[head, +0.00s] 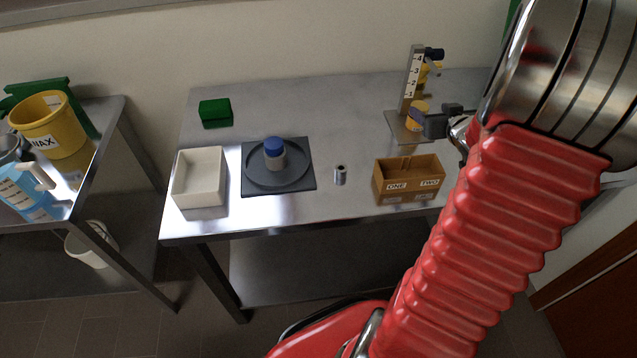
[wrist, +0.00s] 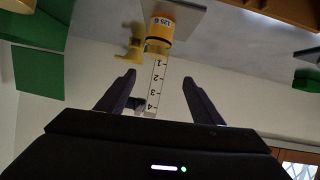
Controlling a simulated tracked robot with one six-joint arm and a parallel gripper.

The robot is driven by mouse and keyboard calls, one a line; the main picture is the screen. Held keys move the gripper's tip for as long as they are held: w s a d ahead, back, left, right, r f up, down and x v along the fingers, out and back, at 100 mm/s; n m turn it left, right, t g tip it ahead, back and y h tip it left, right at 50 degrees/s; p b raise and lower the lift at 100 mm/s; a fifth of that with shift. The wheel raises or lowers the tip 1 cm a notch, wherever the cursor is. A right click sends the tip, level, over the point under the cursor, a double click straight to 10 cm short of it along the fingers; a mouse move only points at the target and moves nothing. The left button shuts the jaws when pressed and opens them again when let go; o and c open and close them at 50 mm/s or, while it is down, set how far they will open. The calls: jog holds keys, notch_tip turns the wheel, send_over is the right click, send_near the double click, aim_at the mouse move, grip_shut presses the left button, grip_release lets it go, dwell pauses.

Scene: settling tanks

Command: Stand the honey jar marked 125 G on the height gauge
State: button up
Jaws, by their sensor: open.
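The honey jar marked 125 G (wrist: 161,28) is yellow-orange with a white label and a dark band. In the wrist view, which is upside down, it stands on the pale base plate (wrist: 185,18) of the height gauge, beside the numbered scale (wrist: 157,85). In the head view the jar (head: 419,108) shows partly behind my gripper, on the gauge's base (head: 398,128) in front of the post (head: 411,80). My gripper (wrist: 158,76) is open and empty. The jar is beyond its fingertips, apart from them.
On the table, a brown box (head: 408,192) marked ONE and TWO is nearest the gauge. A small metal cylinder (head: 340,176), a blue-topped jar (head: 274,153) on a dark square stand (head: 300,184), a white tray (head: 199,198) and a green block (head: 216,112) lie leftward. The table's back middle is clear.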

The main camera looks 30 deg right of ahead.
jog(key=a+r+g, duration=0.2)
jog(key=a+r, duration=0.3)
jog(key=a, duration=0.4)
jog(key=a+r+g, duration=0.1)
jog(key=a+r, duration=0.3)
jog(key=a, duration=0.4)
jog(key=s+a+n+g+y, duration=0.1)
jog(key=s+a+y, duration=0.1)
jog(key=s+a, duration=0.6)
jog(key=s+a+n+g+y, duration=0.2)
jog(key=s+a, duration=0.6)
jog(key=a, duration=0.9)
jog(key=shift+s+f+g+y, duration=0.15)
jog(key=shift+f+g+y, duration=0.15)
jog(key=shift+y, duration=0.2)
jog(key=shift+d, duration=0.1)
